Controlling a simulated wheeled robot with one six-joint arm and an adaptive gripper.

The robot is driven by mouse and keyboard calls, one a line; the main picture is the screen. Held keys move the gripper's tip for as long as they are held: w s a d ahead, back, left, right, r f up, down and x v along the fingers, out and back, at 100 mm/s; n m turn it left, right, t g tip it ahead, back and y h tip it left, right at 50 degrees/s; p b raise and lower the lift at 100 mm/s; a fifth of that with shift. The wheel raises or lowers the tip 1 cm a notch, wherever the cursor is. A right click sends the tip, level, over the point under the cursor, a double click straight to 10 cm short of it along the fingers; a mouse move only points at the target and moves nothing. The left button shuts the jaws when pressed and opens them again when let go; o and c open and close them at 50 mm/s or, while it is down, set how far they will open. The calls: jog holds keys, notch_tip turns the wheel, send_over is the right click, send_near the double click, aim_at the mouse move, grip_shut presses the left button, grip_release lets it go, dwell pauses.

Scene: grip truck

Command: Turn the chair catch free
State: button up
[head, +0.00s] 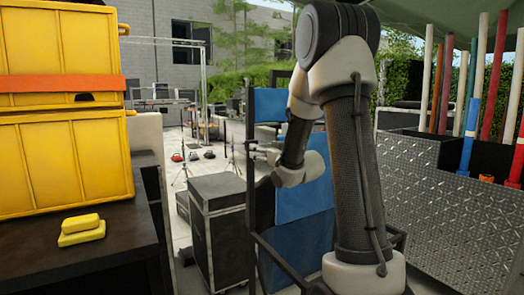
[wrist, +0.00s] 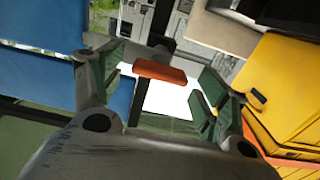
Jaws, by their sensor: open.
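An orange-red bar, which looks like the chair catch (wrist: 160,73), shows in the wrist view beyond my gripper, in the gap between the fingertips. A dark rounded part (wrist: 163,44) shows just behind it. My gripper (wrist: 158,82) is open, with one green-padded finger on each side of the bar. I cannot tell how far the bar is from the fingers; no contact shows. In the head view, my gripper (head: 258,152) is small beside the blue panels (head: 301,190) in a dark frame, which look like the chair. The catch cannot be made out there.
Yellow cases (head: 62,165) with an orange strap (head: 60,88) stand at left on a dark bench (head: 95,262). A black road case (head: 218,225) stands on the floor. A diamond-plate bin (head: 450,195) with several coloured poles is at right. Open paving lies behind.

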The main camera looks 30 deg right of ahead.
jog(key=shift+w, duration=0.9)
jog(key=c, duration=1.5)
jog(key=shift+o, duration=0.2)
jog(key=shift+w, duration=0.1)
